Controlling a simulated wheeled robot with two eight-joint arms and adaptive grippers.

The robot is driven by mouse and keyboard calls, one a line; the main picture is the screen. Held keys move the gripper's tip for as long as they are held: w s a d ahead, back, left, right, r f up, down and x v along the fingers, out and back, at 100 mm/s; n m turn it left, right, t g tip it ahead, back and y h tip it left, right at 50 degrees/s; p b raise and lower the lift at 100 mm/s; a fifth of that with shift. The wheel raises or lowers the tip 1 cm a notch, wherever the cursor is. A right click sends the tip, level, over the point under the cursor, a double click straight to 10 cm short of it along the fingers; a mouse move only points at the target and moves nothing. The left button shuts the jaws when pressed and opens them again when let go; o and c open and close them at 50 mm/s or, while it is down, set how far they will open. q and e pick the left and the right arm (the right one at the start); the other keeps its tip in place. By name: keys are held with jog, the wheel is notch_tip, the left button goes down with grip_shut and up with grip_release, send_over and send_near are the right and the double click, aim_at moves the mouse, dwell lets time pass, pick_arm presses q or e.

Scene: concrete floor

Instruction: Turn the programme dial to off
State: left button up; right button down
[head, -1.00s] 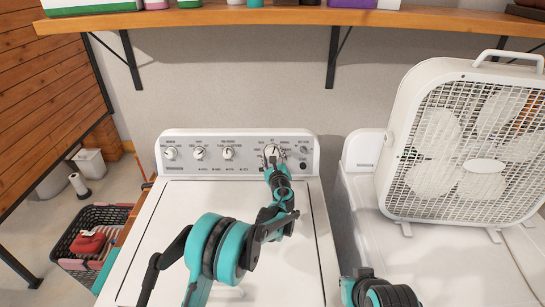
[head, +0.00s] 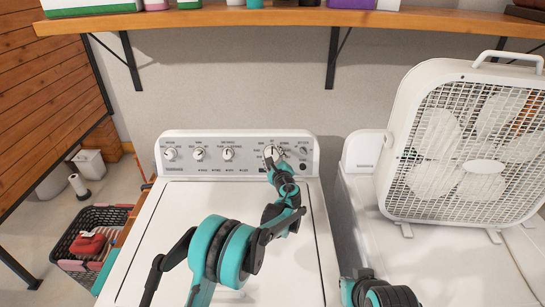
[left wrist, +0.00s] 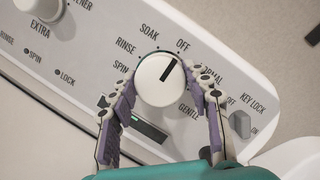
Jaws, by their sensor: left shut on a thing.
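The programme dial (left wrist: 155,88) is a round white knob with a black pointer line on the washer's control panel (head: 190,144). In the left wrist view its pointer is tilted up and right, towards the OFF label (left wrist: 183,46). My left gripper (left wrist: 163,77) is shut on the dial, one purple-padded finger on each side. In the head view the dial (head: 271,151) is at the panel's right, partly hidden by my left gripper (head: 274,158). Part of my right arm shows at the bottom edge; its gripper is not in view.
Several other knobs (head: 198,154) are on the panel's left half. A key lock switch (left wrist: 240,123) is close to the right finger in the left wrist view. A white box fan (head: 455,150) stands on the machine to the right. A wooden shelf (head: 290,17) runs above.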

pick_arm(q)
jog(key=o, duration=1.2)
jog(key=shift+c, duration=0.2)
jog(key=f+v, duration=0.1)
jog(key=v, duration=1.1)
jog(key=shift+r, duration=0.45)
jog(key=shift+a, duration=0.1)
